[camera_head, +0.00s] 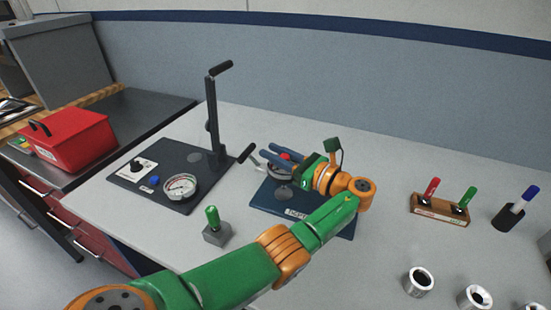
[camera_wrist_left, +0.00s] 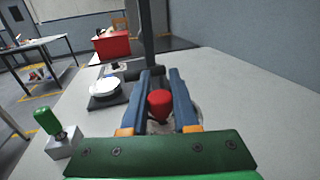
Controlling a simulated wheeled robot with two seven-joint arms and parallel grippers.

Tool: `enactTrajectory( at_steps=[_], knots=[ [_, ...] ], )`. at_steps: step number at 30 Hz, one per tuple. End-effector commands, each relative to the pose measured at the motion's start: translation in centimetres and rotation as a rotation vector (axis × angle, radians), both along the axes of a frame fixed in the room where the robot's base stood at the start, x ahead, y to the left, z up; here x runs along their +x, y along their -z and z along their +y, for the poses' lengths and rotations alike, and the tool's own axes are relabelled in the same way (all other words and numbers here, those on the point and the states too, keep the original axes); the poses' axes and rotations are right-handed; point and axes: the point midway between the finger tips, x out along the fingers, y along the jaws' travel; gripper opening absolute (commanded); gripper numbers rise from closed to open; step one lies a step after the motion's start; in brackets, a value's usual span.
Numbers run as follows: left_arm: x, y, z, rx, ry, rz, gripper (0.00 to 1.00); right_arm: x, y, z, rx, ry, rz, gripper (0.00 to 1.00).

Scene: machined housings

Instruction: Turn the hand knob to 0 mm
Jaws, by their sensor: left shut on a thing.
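A blue plate (camera_head: 262,198) with a white label lies on the table, and a round grey part with a red knob (camera_head: 285,156) stands on it. My left gripper (camera_head: 267,150) reaches over it from the right, with its two blue fingers on either side of the red knob. In the left wrist view the red knob (camera_wrist_left: 160,103) sits between the fingers, which look shut on its sides. The knob's scale or pointer cannot be read, as the gripper hides part of it. My right gripper is not in view.
A green-handled block (camera_head: 216,232) stands in front. Right are a wooden holder (camera_head: 440,208), a black cup (camera_head: 508,217) and metal rings (camera_head: 418,281).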

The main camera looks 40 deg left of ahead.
Motion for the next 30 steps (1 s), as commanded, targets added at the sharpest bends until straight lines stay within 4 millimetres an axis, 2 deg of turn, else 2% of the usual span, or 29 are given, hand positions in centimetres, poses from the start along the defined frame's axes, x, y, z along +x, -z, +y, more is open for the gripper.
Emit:
enactTrajectory(
  at_steps=[11, 12, 15, 25, 28, 30],
  knots=[
    [0.0, -0.1, 0.0, 0.000, -0.004, 0.000, 0.00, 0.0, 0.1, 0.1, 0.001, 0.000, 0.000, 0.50],
    [0.0, -0.1, 0.0, 0.000, -0.004, 0.000, 0.31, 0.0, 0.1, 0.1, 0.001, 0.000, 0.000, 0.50],
    [0.0, -0.1, 0.0, 0.000, -0.004, -0.001, 0.58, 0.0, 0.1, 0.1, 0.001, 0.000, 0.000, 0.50],
    [0.0, -0.2, 0.0, 0.000, -0.004, -0.001, 0.58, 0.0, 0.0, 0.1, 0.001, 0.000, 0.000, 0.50],
    [0.0, -1.4, 0.0, 0.000, -0.004, -0.004, 0.58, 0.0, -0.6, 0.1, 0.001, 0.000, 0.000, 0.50],
    [0.0, -3.0, 0.1, 0.000, -0.004, -0.005, 0.58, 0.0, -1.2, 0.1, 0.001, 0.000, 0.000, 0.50]
  ],
)
